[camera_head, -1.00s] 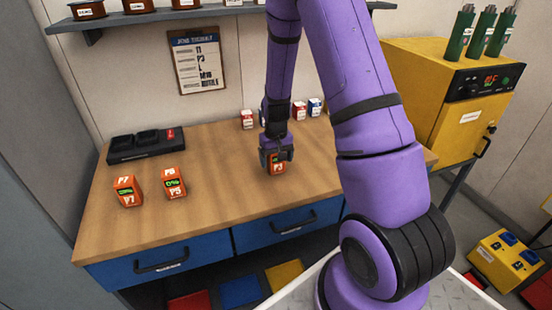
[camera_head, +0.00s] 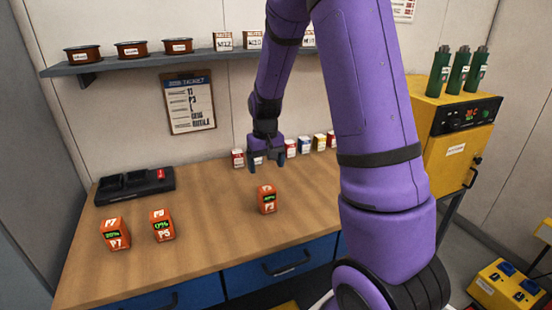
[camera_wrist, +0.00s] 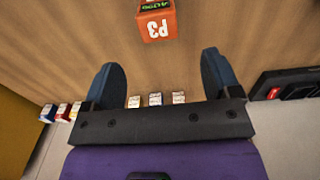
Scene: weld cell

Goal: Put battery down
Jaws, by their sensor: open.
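An orange battery (camera_head: 267,199) marked P3, with a small green-lit display, stands upright on the wooden workbench (camera_head: 205,225). It also shows in the wrist view (camera_wrist: 157,22), at the top, beyond my fingertips. My gripper (camera_head: 266,166) is open and empty, above and behind the battery and apart from it. Two more orange batteries, P7 (camera_head: 115,233) and P5 (camera_head: 162,225), stand on the left of the bench.
A black charger (camera_head: 135,187) sits at the bench's back left. Several small boxes (camera_head: 291,148) line the bench's back edge, close behind my gripper. A shelf with spools (camera_head: 131,49) and a clipboard (camera_head: 189,103) are on the wall. A yellow machine (camera_head: 450,125) stands at the right.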

